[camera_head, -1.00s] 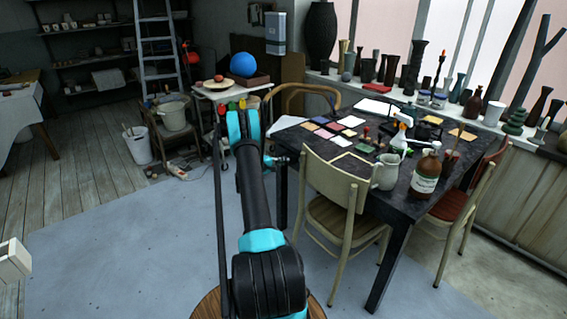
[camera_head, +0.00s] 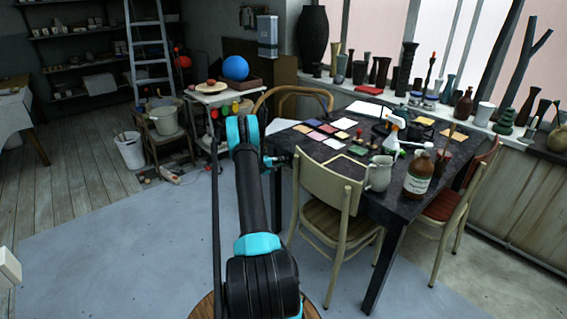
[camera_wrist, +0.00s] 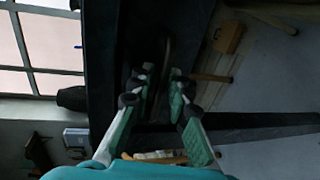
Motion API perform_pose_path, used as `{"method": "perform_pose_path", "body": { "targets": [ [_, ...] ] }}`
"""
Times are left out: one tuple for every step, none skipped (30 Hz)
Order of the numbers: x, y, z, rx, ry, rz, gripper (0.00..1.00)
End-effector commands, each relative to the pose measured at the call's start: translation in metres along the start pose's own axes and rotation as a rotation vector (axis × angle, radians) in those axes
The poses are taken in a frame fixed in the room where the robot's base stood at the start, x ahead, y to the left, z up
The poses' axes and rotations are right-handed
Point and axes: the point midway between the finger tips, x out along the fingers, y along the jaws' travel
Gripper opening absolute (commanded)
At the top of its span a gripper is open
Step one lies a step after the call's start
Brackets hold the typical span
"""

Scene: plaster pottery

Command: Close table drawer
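The dark table (camera_head: 398,209) stands right of centre in the head view, with its left side towards my arm. My gripper (camera_head: 272,161) is small there, close to that side; the head view does not show whether it touches. In the wrist view my gripper (camera_wrist: 159,82) has its two green-padded fingers apart, facing a dark table face (camera_wrist: 105,70). A thin curved dark shape, possibly a drawer handle (camera_wrist: 167,62), lies just beyond the fingertips. The drawer's outline is too dark to make out, and I cannot tell how far out it is.
A cream chair (camera_head: 328,189) stands at the table's near side, close right of my arm. A red-seated chair (camera_head: 447,203) is at the right. A small white table (camera_head: 222,96) with a blue ball stands behind. Grey floor (camera_head: 130,240) at left is clear.

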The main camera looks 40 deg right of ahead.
Motion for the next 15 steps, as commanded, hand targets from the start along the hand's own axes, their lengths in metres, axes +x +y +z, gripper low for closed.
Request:
{"method": "perform_pose_path", "body": {
  "targets": [
    [-0.005, 0.0, -0.001, 0.0, 0.002, 0.0, 0.17],
    [-0.009, 0.0, -0.001, -0.001, 0.002, 0.0, 0.17],
    [-0.014, 0.0, -0.001, -0.001, 0.002, 0.0, 0.17],
    [-0.019, 0.0, -0.001, -0.001, 0.003, 0.0, 0.17],
    [-0.024, 0.0, -0.001, -0.001, 0.003, 0.0, 0.17],
    [-0.032, 0.0, -0.001, -0.001, 0.004, 0.0, 0.17],
    [-0.039, 0.0, -0.002, -0.001, 0.004, 0.0, 0.17],
    [-0.045, 0.0, -0.002, -0.002, 0.004, 0.0, 0.17],
    [-0.054, 0.0, -0.002, -0.002, 0.004, 0.0, 0.17],
    [-0.06, 0.0, -0.002, -0.002, 0.005, 0.0, 0.17],
    [-0.066, 0.0, -0.002, -0.002, 0.004, 0.0, 0.17],
    [-0.074, 0.0, -0.002, -0.001, 0.004, 0.0, 0.17],
    [-0.079, 0.0, -0.001, -0.001, 0.004, 0.0, 0.17],
    [-0.085, 0.0, -0.002, -0.001, 0.004, 0.0, 0.17],
    [-0.091, 0.0, -0.001, -0.001, 0.004, 0.0, 0.17]
  ]
}}
